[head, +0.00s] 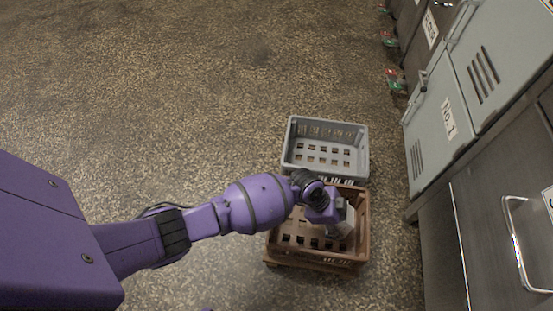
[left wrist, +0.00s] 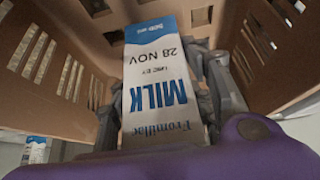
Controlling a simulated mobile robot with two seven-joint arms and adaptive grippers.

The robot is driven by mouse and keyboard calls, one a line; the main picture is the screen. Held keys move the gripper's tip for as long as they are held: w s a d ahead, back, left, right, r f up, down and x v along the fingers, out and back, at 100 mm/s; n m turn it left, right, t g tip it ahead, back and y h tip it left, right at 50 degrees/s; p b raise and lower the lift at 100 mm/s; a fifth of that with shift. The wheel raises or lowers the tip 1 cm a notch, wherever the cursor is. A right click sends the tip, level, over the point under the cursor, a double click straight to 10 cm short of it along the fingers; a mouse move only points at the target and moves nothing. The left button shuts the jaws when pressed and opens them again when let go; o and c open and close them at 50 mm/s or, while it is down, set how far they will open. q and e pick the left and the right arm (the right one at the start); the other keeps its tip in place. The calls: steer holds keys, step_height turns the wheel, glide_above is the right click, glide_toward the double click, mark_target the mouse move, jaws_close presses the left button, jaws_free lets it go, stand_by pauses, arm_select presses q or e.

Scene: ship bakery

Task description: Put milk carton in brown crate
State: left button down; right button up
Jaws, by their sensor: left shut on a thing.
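The milk carton (left wrist: 158,95), white and blue with "MILK" and "28 NOV" on it, is between the fingers of my left gripper (left wrist: 160,105) in the left wrist view. The gripper is shut on it. The brown crate (head: 310,262) stands on the floor in the head view, with slotted walls. My left gripper (head: 338,217) is over and partly within the crate's opening, and a pale part of the carton (head: 347,222) shows beside it. In the left wrist view the crate's walls (left wrist: 265,60) rise around the carton. Whether the carton touches the crate floor cannot be told. My right gripper is not in view.
A grey crate (head: 325,173) stands directly behind the brown one; its visible inside looks empty. Grey lockers and metal drawers (head: 490,190) line the right side. Another blue and white carton (left wrist: 38,150) shows at the lower left of the wrist view. The floor to the left is clear.

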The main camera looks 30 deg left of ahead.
arm_select(q)
steer(key=shift+w+d+r, duration=0.15)
steer(key=shift+w+r, duration=0.05)
steer(key=shift+w, duration=0.05)
steer(key=shift+f, duration=0.15)
steer(key=c, duration=1.3)
jaws_free()
steer(key=shift+f, duration=0.1)
steer(key=o, duration=0.4)
